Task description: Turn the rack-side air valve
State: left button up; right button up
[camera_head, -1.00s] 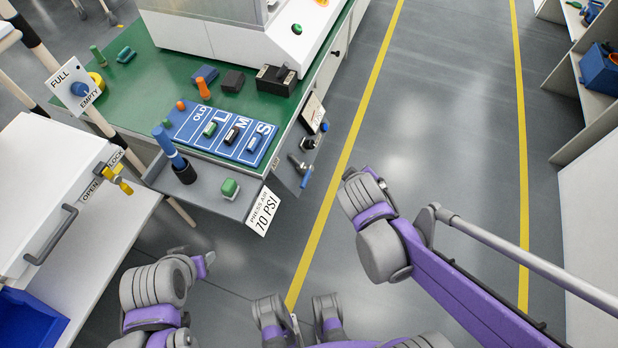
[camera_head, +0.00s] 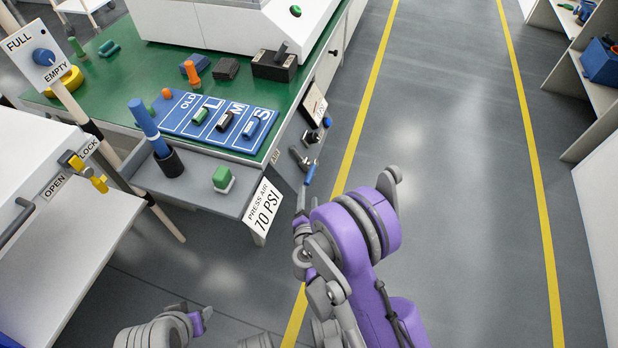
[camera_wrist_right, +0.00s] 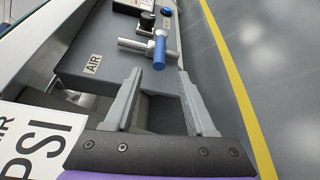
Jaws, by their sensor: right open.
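The air valve is a grey metal body with a blue lever handle (camera_head: 310,174) on the end panel of the green-topped bench. In the right wrist view the blue handle (camera_wrist_right: 160,50) points down towards me, with the metal stem to its left and an AIR label beside it. My right gripper (camera_wrist_right: 160,74) is open, its two grey fingers spread just short of the handle, with the handle's end roughly centred between them. No contact shows. In the head view the right gripper (camera_head: 300,203) is small and partly hidden by my arm. My left gripper's fingers do not show.
The PRESS AIR 70 PSI sign (camera_head: 262,207) stands close to the left of my right gripper. The floor right of the bench is clear.

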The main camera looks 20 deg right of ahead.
aim_at(309, 183)
jog(key=p+x, duration=0.4)
jog(key=shift+d+r, duration=0.15)
jog(key=shift+r, duration=0.15)
jog(key=x, duration=0.6)
jog(key=shift+w+f, duration=0.1)
jog(key=shift+f, duration=0.2)
grip_shut()
dwell(0.8)
